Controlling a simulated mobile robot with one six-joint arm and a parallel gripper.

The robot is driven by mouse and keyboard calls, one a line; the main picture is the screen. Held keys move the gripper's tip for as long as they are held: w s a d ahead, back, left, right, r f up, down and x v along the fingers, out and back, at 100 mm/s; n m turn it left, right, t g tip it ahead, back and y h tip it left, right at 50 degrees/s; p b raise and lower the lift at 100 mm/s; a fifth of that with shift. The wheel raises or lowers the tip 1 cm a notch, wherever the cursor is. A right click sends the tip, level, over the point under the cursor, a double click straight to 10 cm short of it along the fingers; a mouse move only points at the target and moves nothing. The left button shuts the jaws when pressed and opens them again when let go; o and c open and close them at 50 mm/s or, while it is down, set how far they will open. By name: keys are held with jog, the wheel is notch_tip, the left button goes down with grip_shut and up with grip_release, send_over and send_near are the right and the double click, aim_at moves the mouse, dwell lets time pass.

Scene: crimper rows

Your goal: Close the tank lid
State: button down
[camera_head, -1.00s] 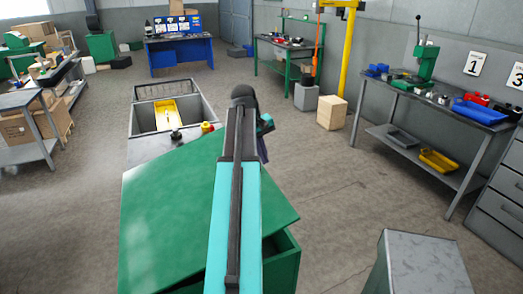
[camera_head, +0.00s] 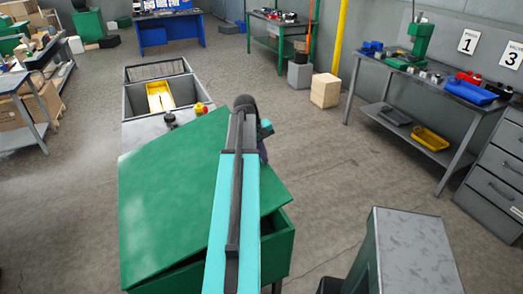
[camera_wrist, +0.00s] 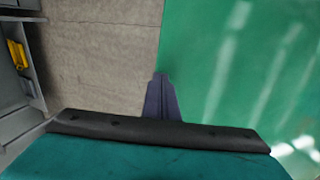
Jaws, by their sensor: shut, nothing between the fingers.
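The green tank lid (camera_head: 170,195) is a wide flat panel over the green tank (camera_head: 277,250). It sits tilted, with a dark gap between its right front edge and the tank body. In the wrist view the lid (camera_wrist: 250,65) fills the right side, its edge running beside my gripper (camera_wrist: 161,78). The gripper's dark fingers are shut and empty. In the head view my gripper (camera_head: 263,152) is partly hidden behind my teal arm, near the lid's far right edge. I cannot tell whether it touches the lid.
A grey washing basin with a yellow tray (camera_head: 159,96) adjoins the tank's far side. A grey metal cabinet (camera_head: 415,245) stands at the front right. A workbench (camera_head: 430,85) and a wooden block (camera_head: 325,90) are farther right. Open floor lies right of the tank.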

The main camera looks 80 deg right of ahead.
jog(key=shift+s+d+f, duration=0.1)
jog(key=shift+f, duration=0.35)
